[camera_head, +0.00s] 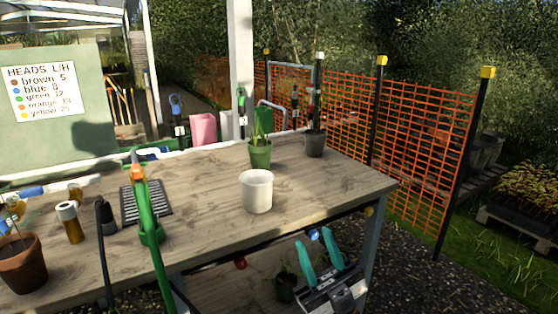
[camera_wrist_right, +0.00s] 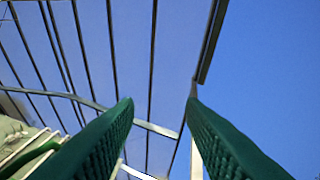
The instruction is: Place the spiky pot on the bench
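My right gripper (camera_head: 313,238) is in front of the bench's near right edge, fingers pointing up, open and empty. In the right wrist view its two green ridged fingers (camera_wrist_right: 160,100) stand apart with only sky and roof bars between them. A green pot with spiky upright leaves (camera_head: 260,153) stands on the wooden bench (camera_head: 205,195), behind a white empty-looking pot (camera_head: 257,191). A small dark pot with a leafy plant (camera_head: 285,289) is low under the bench, left of the right gripper and partly in shade; I cannot tell whether its leaves are spiky. My left gripper is not in view.
A dark grey pot with a plant (camera_head: 315,143) stands at the bench's back right. The bench's right front is clear.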

